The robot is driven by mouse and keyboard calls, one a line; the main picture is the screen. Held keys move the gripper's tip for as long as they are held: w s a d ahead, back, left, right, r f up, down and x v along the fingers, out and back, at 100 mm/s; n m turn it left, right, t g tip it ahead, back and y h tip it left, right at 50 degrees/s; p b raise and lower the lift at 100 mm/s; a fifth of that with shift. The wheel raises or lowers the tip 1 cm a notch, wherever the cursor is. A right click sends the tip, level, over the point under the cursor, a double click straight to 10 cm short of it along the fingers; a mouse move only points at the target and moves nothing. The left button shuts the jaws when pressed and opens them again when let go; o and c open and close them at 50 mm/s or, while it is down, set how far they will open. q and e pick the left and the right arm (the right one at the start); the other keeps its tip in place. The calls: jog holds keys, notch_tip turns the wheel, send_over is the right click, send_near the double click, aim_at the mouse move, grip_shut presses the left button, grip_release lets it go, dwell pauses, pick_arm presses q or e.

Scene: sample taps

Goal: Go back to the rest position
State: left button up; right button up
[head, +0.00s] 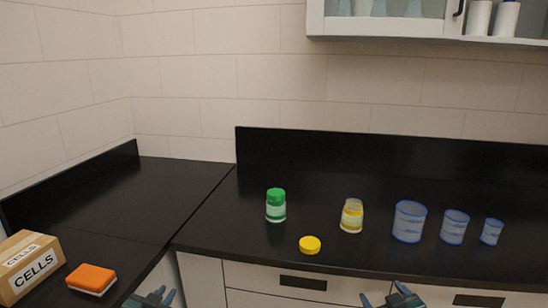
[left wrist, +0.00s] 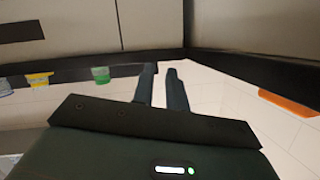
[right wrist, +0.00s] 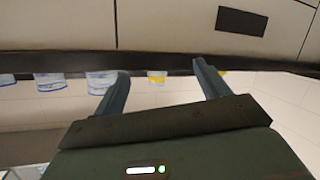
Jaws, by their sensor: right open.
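My left gripper (head: 166,293) is low at the bottom edge of the head view, in front of the counter. In the left wrist view its fingers (left wrist: 161,72) stand close together with a narrow gap and nothing between them. My right gripper (head: 383,296) is low in front of the drawers. In the right wrist view its fingers (right wrist: 160,70) are wide apart and empty. Both grippers are clear of the objects on the counter.
The black counter (head: 215,238) holds a green-capped jar (head: 276,212), a yellow lid (head: 310,245), an uncapped yellow jar (head: 351,217) and three blue-rimmed beakers (head: 409,222). A cells box (head: 30,268) and an orange sponge (head: 91,278) lie left. The back-left counter is bare.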

pick_arm(q)
jog(key=s+d+f+g+h, duration=0.1)
jog(key=s+d+f, duration=0.2)
jog(key=s, duration=0.6)
jog(key=s+d+f+g, duration=0.1)
jog(key=s+d+f, duration=0.3)
jog(key=s, duration=0.5)
jog(key=s+d+f+g+h, duration=0.1)
jog(key=s+d, duration=0.4)
jog(key=s, duration=0.5)
notch_tip(320, 180, down, 2)
jog(key=shift+f+n+g+h, duration=0.15)
jog(key=shift+n+g+h, duration=0.2)
jog(key=shift+g, duration=0.25)
pick_arm(e)
jog(key=s+a+f+g+y, duration=0.1)
jog(key=s+a+f, duration=0.2)
jog(key=s, duration=0.6)
jog(key=s+a+f+g, duration=0.1)
jog(key=s+a+f, duration=0.3)
jog(key=s, duration=0.5)
jog(key=s+a+f+g+y, duration=0.1)
jog(key=s+a, duration=0.4)
jog(key=s, duration=0.5)
notch_tip(320, 180, down, 2)
jog(key=shift+f+m+g+y, duration=0.15)
jog(key=shift+m+g+y, duration=0.2)
jog(key=shift+g, duration=0.25)
